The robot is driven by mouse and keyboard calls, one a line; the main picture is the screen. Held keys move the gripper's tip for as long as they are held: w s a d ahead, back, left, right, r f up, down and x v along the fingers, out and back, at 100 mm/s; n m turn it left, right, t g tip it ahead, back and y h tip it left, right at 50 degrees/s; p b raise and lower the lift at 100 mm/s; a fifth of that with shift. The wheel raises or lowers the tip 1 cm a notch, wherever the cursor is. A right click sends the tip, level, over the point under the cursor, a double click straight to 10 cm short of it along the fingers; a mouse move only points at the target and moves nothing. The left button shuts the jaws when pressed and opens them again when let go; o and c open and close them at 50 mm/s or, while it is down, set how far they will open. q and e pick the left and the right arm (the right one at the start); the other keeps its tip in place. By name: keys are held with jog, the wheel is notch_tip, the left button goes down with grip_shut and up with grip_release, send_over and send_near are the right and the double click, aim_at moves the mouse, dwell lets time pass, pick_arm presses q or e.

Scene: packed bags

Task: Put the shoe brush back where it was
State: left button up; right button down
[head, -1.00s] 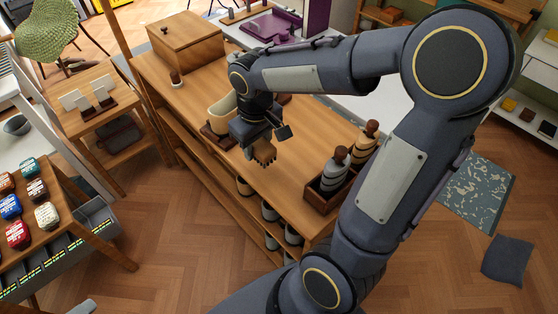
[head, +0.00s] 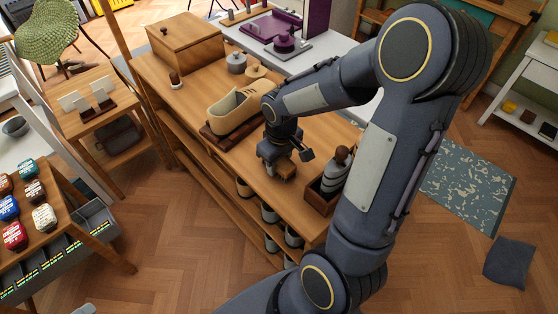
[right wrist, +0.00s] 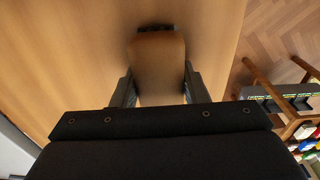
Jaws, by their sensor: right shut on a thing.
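The shoe brush (head: 287,171) has a brown wooden back. My right gripper (head: 277,161) is shut on it, over the wooden workbench (head: 226,82), between the shoe and the dark wooden box of bottles. In the right wrist view the brush (right wrist: 157,66) sits between the two fingers (right wrist: 157,88), with dark bristles at its far end. I cannot tell whether the brush touches the bench top. My left gripper is not in view.
A tan shoe (head: 236,112) on a dark wooden stand is left of my gripper. The bottle box (head: 318,194) is close on the right, partly hidden by my arm. Round tins (head: 236,63) and a wooden chest (head: 186,42) stand farther back.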

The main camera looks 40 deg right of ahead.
aim_at(281, 161)
jog(key=shift+f, duration=0.15)
jog(key=c, duration=0.8)
grip_release()
jog(key=shift+c, duration=0.2)
jog(key=shift+r, duration=0.3)
jog(key=r, duration=0.3)
jog(key=r+p, duration=0.1)
jog(key=r, duration=0.6)
jog(key=shift+s+r+p, duration=0.25)
jog(key=shift+s+p, duration=0.05)
jog(key=shift+p, duration=0.05)
jog(key=s+a+r+m+t+y, duration=0.3)
jog(key=s+a+t, duration=0.1)
jog(key=s+a, duration=0.6)
jog(key=shift+s+a+r+t+y, duration=0.15)
jog(key=shift+s+t+y, duration=0.25)
jog(key=shift+s, duration=0.85)
